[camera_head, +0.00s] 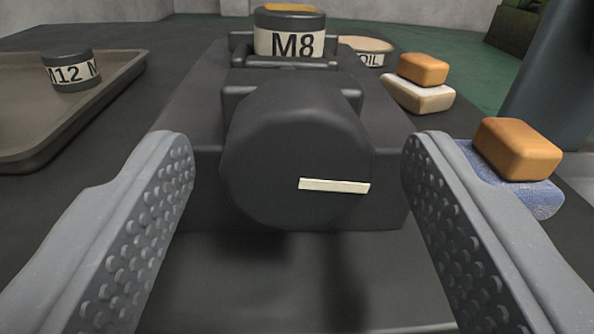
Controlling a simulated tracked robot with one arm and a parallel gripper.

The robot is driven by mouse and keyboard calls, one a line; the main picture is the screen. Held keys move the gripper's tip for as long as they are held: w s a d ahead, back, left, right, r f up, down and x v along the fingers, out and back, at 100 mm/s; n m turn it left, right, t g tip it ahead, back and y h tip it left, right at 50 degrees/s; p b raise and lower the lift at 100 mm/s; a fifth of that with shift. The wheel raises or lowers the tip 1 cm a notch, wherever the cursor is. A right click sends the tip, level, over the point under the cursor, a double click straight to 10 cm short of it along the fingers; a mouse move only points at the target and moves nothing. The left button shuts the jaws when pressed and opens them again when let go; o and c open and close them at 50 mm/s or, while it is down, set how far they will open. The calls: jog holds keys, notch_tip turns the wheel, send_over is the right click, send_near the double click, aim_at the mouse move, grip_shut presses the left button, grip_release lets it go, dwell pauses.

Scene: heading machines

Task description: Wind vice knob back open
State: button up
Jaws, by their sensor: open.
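The vice knob (270,150) is a dark round knob facing me at the front of the dark vice (200,110). A pale mark on its face runs from near the centre to the right edge, almost level. My gripper (298,150) is open, with one studded grey finger on each side of the knob. Gaps show between the fingers and the knob on both sides in the picture. A dark cylinder labelled M8 (290,38) with an orange top sits in the vice behind the knob. Whether the jaws touch it is hard to tell.
A grey-brown tray (30,150) at left holds a dark cylinder labelled M12 (70,72). At right are orange blocks (518,148) on a blue pad (535,195) and a cream block (417,95). A round item labelled OIL (368,50) stands behind the vice.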

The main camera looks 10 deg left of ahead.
jog(key=c, duration=1)
